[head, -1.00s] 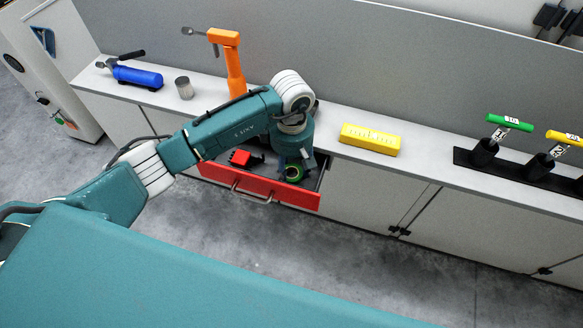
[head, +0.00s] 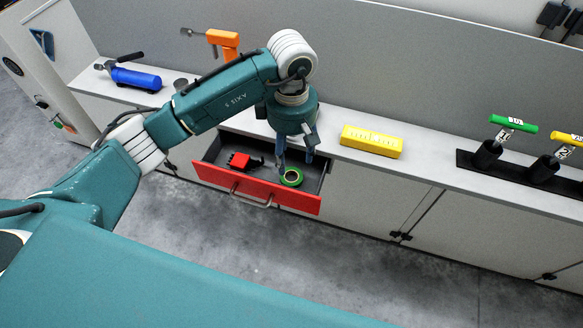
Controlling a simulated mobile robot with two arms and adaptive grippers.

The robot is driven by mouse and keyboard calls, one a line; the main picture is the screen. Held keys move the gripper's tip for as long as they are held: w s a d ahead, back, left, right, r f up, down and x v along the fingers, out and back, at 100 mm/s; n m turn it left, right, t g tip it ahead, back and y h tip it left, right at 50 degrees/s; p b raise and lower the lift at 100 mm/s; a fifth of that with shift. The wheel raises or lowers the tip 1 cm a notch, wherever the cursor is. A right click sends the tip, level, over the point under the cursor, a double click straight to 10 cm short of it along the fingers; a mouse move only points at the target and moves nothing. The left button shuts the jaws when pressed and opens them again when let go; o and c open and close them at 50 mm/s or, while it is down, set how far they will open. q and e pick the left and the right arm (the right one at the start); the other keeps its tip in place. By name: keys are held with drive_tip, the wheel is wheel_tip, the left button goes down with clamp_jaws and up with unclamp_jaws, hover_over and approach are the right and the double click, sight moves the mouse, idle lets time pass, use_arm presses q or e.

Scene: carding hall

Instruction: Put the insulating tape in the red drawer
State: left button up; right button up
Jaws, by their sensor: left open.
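The red drawer (head: 233,183) is pulled out from the counter. The insulating tape (head: 291,177), a green ring, lies inside the drawer toward its right end, close to the red front. My left gripper (head: 295,158) is open above the drawer, its fingers pointing down just behind and above the tape, apart from it as far as I can tell. My right gripper is not in view.
A red and black object (head: 243,161) lies in the drawer left of the tape. On the counter are a yellow box (head: 371,141), a blue cylinder (head: 136,78), an orange tool (head: 224,39) and a black rack (head: 480,164) with coloured-handled tools.

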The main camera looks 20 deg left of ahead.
use_arm(q)
wheel_tip(320, 180, up, 4)
idle(0.7)
